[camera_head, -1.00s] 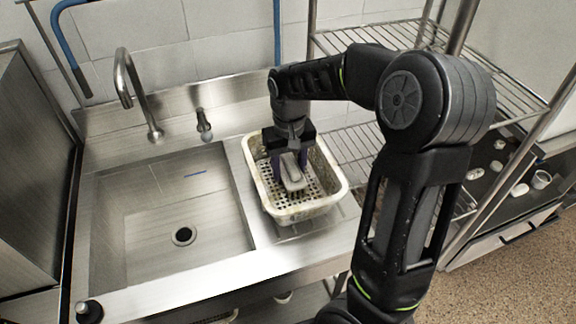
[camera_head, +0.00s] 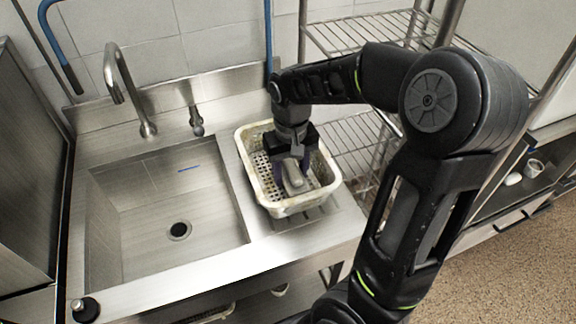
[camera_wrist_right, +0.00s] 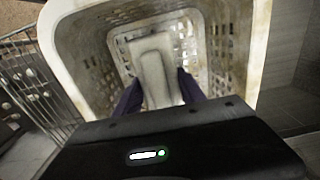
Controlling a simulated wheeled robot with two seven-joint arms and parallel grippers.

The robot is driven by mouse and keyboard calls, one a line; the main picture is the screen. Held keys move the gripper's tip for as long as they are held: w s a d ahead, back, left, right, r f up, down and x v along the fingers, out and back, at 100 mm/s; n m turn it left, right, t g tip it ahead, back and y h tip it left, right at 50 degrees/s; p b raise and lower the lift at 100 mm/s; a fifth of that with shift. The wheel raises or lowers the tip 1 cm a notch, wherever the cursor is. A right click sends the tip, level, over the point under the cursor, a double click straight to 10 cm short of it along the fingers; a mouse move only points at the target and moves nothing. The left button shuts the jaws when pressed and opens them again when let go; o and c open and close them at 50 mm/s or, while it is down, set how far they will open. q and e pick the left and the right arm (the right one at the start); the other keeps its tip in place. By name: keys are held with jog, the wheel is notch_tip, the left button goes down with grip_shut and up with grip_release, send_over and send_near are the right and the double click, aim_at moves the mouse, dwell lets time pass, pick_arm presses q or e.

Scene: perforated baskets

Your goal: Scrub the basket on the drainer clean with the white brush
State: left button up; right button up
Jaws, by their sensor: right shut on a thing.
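The off-white perforated basket (camera_head: 322,192) stands on the drainer (camera_head: 338,217), right of the sink bowl; brownish grime shows on its walls. My right gripper (camera_head: 290,172) reaches down inside the basket and is shut on the white brush (camera_head: 293,180). In the right wrist view the brush (camera_wrist_right: 154,72) lies between the two dark purple fingers (camera_wrist_right: 158,92), over the perforated floor of the basket (camera_wrist_right: 69,58). The bristles are hidden, so I cannot tell whether they touch the floor. My left gripper is not in view.
A wire shelf rack (camera_head: 365,145) stands close on the right. A black knob (camera_head: 86,310) sits at the counter's front left corner.

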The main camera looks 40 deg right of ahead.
jog(key=shift+s, duration=0.2)
jog(key=shift+w, duration=0.15)
jog(key=shift+w+d+f, duration=0.1)
jog(key=shift+w+d, duration=0.5)
jog(key=shift+w, duration=0.35)
jog(key=shift+w+d, duration=0.2)
jog(key=shift+w, duration=0.4)
jog(key=shift+w+d, duration=0.2)
jog(key=shift+w, duration=0.4)
